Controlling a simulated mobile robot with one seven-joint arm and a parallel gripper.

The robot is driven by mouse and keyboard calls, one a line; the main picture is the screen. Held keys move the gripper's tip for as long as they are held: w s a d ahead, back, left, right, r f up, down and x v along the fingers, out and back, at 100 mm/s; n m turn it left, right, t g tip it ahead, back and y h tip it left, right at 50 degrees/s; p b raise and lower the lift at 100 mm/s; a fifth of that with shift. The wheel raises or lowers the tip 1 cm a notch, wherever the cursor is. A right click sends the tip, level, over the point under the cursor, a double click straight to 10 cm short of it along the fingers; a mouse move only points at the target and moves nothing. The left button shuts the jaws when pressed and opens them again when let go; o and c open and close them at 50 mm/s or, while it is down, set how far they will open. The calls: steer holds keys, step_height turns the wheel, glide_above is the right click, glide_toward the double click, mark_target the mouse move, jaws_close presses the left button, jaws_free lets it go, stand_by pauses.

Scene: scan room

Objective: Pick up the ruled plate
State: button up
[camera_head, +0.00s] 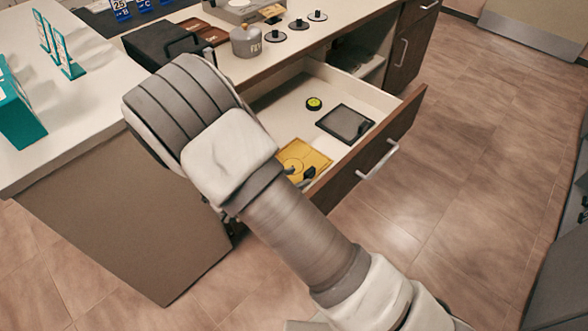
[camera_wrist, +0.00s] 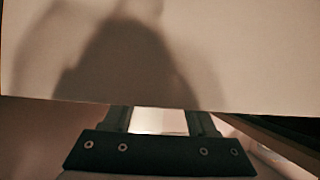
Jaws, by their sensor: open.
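A flat yellow plate (camera_head: 303,158) with thin lines and a round mark lies in the open drawer, partly hidden by my arm in the head view. A dark square plate (camera_head: 345,124) with a raised rim lies right of it; I cannot tell for sure which is the ruled plate, but lines show on the yellow one. My gripper (camera_wrist: 160,119) is open in the wrist view, its two fingers apart with nothing seen between them. A broad pale surface with a shadow fills the view beyond the fingers. In the head view the gripper is hidden or unclear behind my arm.
The pulled-out drawer (camera_head: 404,111) has a dark wooden front with a handle. A small yellow-green round item (camera_head: 314,103) lies inside it. The counter (camera_head: 85,135) above holds a grey weight (camera_head: 246,42), several dark discs and a black case.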

mark_target(307, 172)
steer(key=x, duration=0.1)
steer(key=b+x, duration=0.1)
steer(key=x, duration=0.2)
steer(key=shift+w+d+b, duration=0.3)
steer(key=shift+w+d, duration=0.05)
jaws_close()
stand_by(1.1)
